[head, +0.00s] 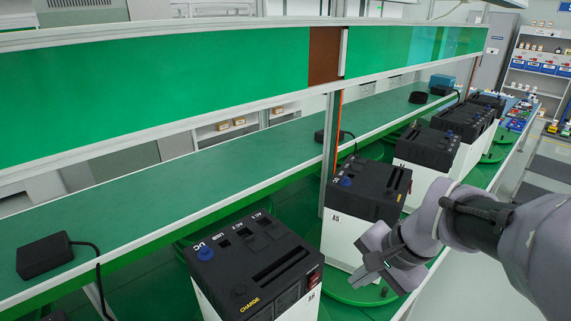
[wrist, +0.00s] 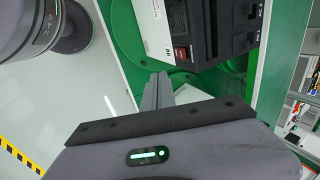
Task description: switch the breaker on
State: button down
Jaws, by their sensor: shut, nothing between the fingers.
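A red breaker switch (head: 314,277) sits on the right side of the nearest black-topped unit (head: 262,251), beside a small label. In the wrist view a red switch (wrist: 181,53) shows on the dark panel of a white-and-black unit (wrist: 215,28); whether it is the same switch is hard to tell. Its lever position is too small to read. My gripper (head: 363,274) is to the right of the nearest unit and in front of the second one. In the wrist view its fingers (wrist: 158,82) are together and empty, apart from the red switch, which lies beyond them.
A row of similar units, including a second unit (head: 368,190), stands on green turntables (head: 358,292). A long green shelf (head: 150,205) with a black adapter (head: 43,255) and cable runs behind them. Open floor (head: 480,250) lies to the right.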

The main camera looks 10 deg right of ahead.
jog(key=b, duration=0.3)
send_near(314, 284)
jog(key=x, duration=0.5)
jog(key=shift+s+d+f, duration=0.15)
jog(key=shift+d+f, duration=0.1)
jog(key=shift+d, duration=0.05)
jog(key=shift+w+a+r+p, duration=0.1)
jog(key=shift+w+a+p, duration=0.15)
jog(key=shift+p, duration=0.05)
